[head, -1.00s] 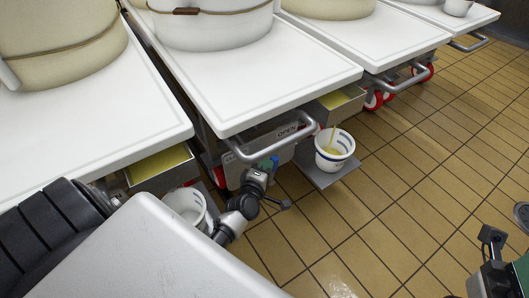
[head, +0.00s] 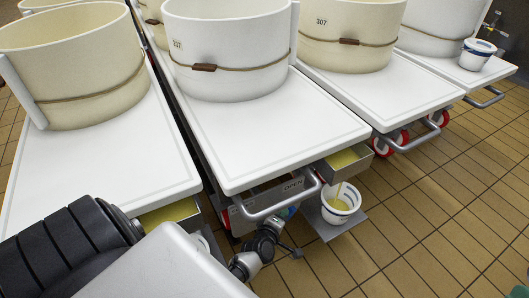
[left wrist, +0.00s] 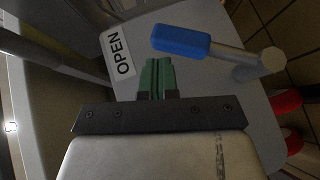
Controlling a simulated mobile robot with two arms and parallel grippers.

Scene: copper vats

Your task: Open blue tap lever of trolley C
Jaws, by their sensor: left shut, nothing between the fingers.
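The blue tap lever (left wrist: 182,41) shows in the left wrist view, on a metal stem beside an OPEN label (left wrist: 117,52) on a grey panel. My left gripper (left wrist: 157,76) has its green fingers shut and empty, just below the lever in that picture. A gap shows between fingers and lever; the depth between them is unclear. In the head view my left gripper (head: 284,213) is under the front edge of the middle white trolley (head: 270,150), partly hidden by its handle (head: 278,207). No trolley letter is readable.
The handle bar overhangs my gripper. Tiled floor (head: 430,220) is clear at the right.

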